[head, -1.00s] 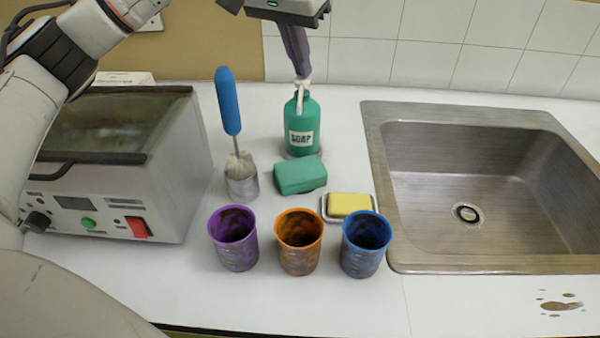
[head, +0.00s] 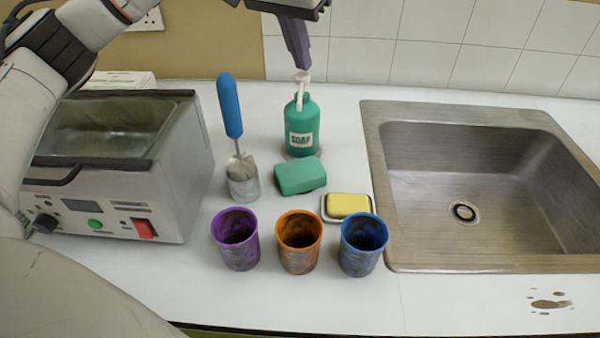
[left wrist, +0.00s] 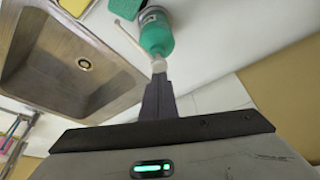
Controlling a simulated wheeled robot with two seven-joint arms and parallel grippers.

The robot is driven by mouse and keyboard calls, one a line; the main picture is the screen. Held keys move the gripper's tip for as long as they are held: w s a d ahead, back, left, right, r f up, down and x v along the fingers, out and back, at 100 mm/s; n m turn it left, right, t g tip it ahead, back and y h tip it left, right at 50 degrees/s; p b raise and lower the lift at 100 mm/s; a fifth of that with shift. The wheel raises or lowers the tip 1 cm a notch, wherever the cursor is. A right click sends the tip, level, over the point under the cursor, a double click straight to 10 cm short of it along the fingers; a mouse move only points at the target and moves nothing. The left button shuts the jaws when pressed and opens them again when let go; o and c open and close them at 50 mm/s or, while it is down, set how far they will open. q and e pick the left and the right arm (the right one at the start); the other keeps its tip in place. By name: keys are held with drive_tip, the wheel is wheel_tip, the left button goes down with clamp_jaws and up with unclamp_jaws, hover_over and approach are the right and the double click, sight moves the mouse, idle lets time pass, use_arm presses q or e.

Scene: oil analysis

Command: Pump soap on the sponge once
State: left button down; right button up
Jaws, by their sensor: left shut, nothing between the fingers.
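The green soap bottle (head: 301,128) with a white pump head (head: 302,77) stands upright on the counter. My left gripper (head: 302,66) is shut and empty, its fingertips right above the pump head; whether they touch it I cannot tell. In the left wrist view the shut fingers (left wrist: 158,78) point at the pump head (left wrist: 159,66) of the bottle (left wrist: 156,36). The green sponge (head: 300,175) lies on the counter just in front of the bottle. It shows partly at the top edge of the left wrist view (left wrist: 118,8). My right gripper is not in view.
A yellow bar (head: 348,204) in a dish sits right of the sponge. A blue-handled brush (head: 230,105) stands in a metal cup. Purple (head: 236,240), orange (head: 298,243) and blue (head: 362,246) cups stand in front. A sink (head: 470,180) is at right, a machine (head: 120,180) at left.

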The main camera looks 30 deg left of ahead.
use_arm(q)
drive_tip(key=shift+r, duration=0.15)
wheel_tip(320, 180, up, 6)
drive_tip(key=p, duration=0.6)
idle(0.4)
